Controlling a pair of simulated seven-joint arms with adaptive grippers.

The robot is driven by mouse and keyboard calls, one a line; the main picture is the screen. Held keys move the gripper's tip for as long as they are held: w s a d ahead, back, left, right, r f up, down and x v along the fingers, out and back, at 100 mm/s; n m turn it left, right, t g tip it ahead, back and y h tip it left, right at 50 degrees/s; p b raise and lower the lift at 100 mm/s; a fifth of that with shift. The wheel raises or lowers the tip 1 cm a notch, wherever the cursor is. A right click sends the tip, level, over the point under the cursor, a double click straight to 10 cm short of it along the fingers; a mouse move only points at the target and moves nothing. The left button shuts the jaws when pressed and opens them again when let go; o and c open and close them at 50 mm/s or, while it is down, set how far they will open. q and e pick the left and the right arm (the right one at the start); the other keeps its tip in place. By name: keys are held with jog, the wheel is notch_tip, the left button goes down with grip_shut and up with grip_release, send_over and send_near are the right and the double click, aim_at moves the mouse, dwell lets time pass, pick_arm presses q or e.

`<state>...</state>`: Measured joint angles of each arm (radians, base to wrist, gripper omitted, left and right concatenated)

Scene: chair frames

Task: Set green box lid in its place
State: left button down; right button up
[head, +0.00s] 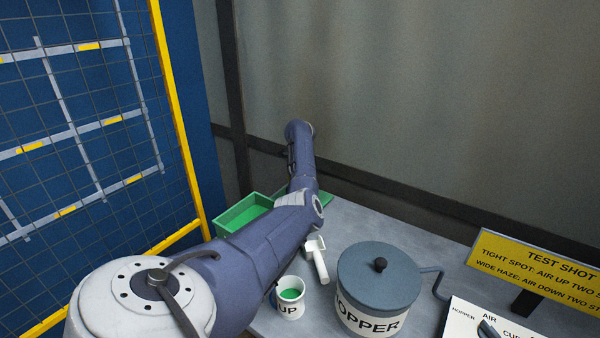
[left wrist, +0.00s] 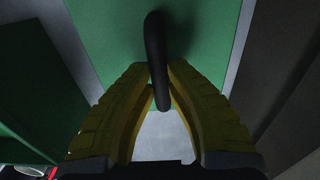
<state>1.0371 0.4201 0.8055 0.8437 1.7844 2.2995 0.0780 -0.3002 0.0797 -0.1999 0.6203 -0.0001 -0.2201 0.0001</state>
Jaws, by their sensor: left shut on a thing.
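In the left wrist view, the yellow fingers of my left gripper (left wrist: 158,88) are shut on a black curved handle (left wrist: 155,45). The handle stands on a flat green surface, the green box lid (left wrist: 215,35). A darker green wall of the green box (left wrist: 30,85) shows at the left of that view, apart from the lid. In the head view, the green box (head: 240,214) is open at the back of the table, partly behind my left arm. The arm hides the left gripper there; a bit of green shows right of the arm. My right gripper is not in view.
On the grey table (head: 375,225) stand a white cup (head: 291,310) with green contents, a white scoop-like piece (head: 317,262) and a lidded hopper (head: 378,290). A yellow sign (head: 540,262) and a white panel (head: 480,320) are at the right. A mesh fence (head: 90,130) is at the left.

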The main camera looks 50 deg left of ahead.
pick_arm(q)
jog(key=shift+r, duration=1.95)
jog(key=shift+r, duration=0.1)
notch_tip(320, 180, up, 8)
jog(key=shift+r, duration=0.2)
dwell(0.4)
jog(key=shift+d, duration=0.1)
